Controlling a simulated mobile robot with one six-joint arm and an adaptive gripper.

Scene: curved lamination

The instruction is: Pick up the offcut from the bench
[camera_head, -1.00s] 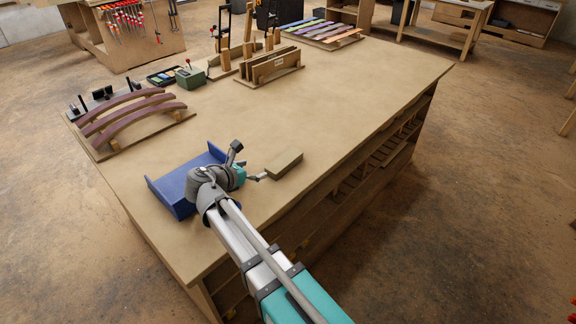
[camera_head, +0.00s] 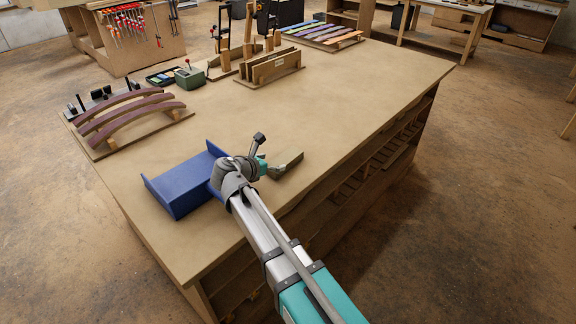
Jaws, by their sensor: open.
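The offcut (camera_head: 291,160) is a small olive-brown block lying on the bench (camera_head: 345,95), right of the blue tray. My gripper (camera_head: 278,171) is at the near left side of the offcut and partly covers it. The gripper is small in this view; its fingers look apart, and I cannot tell whether they touch the block or stand around it. My arm comes up from the bottom and hides some of the bench's near part.
A blue open tray (camera_head: 178,187) stands just left of my wrist. Curved laminated strips (camera_head: 128,120) on a board lie at the left. The bench's middle is clear.

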